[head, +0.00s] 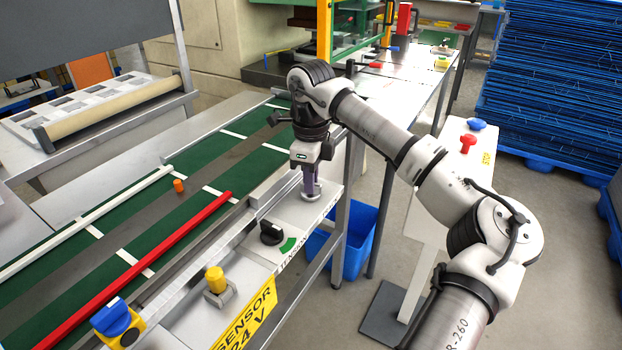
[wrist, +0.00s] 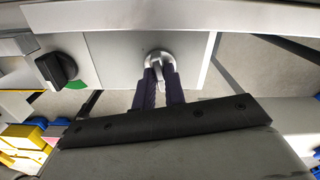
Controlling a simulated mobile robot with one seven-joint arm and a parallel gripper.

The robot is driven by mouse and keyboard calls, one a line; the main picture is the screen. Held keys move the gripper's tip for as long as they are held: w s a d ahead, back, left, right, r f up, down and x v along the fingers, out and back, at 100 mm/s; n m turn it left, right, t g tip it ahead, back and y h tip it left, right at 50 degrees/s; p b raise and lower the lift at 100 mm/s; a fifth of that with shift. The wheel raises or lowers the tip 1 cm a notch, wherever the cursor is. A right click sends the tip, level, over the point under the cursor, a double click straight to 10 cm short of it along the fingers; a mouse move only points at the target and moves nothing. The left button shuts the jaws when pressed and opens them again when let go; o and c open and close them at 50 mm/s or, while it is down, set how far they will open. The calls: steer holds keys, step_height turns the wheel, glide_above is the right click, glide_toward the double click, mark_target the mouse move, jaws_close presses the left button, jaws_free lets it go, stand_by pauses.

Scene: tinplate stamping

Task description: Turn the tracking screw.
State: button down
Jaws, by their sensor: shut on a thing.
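The tracking screw (wrist: 160,57) is a silvery round part with a raised grip, set in the light panel beside the conveyor. In the head view only its round base (head: 310,195) shows; my gripper hides the rest. My gripper (head: 309,186) points down at it from above. In the wrist view my gripper's dark purple fingers (wrist: 159,76) reach to the screw, one on each side of its raised grip, and are shut on it. How far the screw is turned cannot be told.
A black tension knob (head: 271,233) with a green mark sits on the same panel; it also shows in the wrist view (wrist: 56,68). A yellow-topped sensor (head: 215,281) stands nearer. The green conveyor belt (head: 125,215) runs along the left. A blue bin (head: 358,243) is below right.

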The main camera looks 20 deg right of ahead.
steer(key=m+b, duration=0.1)
steer(key=m, duration=0.3)
steer(key=m+b, duration=0.1)
steer(key=m, duration=0.3)
steer(key=m+b, duration=0.1)
steer(key=m, duration=0.5)
steer(key=shift+r+m, duration=0.1)
steer(key=shift+m, duration=0.2)
stand_by(0.3)
steer(key=c, duration=1.5)
jaws_free()
steer(key=shift+o, duration=0.2)
step_height(320, 180, up, 14)
